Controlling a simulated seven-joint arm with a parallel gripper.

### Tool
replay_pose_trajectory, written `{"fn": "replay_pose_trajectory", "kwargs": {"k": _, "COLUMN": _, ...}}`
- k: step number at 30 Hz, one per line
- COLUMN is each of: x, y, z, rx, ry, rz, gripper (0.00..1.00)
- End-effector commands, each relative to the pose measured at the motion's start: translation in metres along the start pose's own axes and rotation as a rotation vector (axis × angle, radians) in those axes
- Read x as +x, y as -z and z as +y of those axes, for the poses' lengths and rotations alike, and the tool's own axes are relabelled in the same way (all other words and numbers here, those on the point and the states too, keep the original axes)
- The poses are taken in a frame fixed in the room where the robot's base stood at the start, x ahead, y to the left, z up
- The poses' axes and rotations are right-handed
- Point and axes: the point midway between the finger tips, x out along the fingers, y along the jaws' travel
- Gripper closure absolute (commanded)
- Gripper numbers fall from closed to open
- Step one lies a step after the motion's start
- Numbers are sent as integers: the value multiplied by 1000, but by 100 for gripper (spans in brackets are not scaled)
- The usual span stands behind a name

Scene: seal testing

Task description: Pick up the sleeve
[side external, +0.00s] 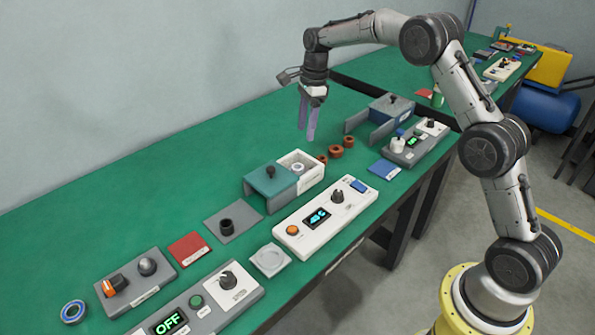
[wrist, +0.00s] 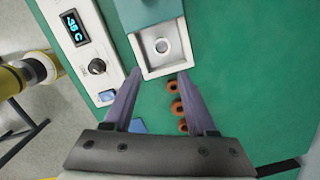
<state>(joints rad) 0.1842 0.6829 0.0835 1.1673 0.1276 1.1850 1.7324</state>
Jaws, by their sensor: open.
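A small pale ring-shaped part (side external: 297,167), which looks like the sleeve, lies inside an open white box (side external: 313,171). In the wrist view the part (wrist: 162,46) lies ahead of the fingertips, near the middle of the box floor. My gripper (side external: 306,132) points down above the table, behind the box and apart from it. In the wrist view my gripper (wrist: 157,84) is open, with nothing between its two purple fingers. A teal lid (side external: 270,180) covers the left part of the box and leaves the part uncovered.
Several brown rings (side external: 335,151) lie right of the box. A white control unit (side external: 325,217) with a lit display stands in front. A grey U-shaped holder (side external: 378,118) and another unit (side external: 413,143) stand at the right. The green table (side external: 150,175) behind the box is clear.

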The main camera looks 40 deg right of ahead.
Motion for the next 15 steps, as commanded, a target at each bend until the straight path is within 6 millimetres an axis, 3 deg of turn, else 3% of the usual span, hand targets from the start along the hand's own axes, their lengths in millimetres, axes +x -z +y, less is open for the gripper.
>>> {"fn": "replay_pose_trajectory", "kwargs": {"k": 9, "x": 57, "y": 1, "z": 2, "rx": 1, "ry": -6, "rz": 1, "gripper": 43}}
{"fn": "replay_pose_trajectory", "kwargs": {"k": 15, "x": 78, "y": 0, "z": 0, "rx": 0, "ry": -2, "rz": 0, "gripper": 43}}
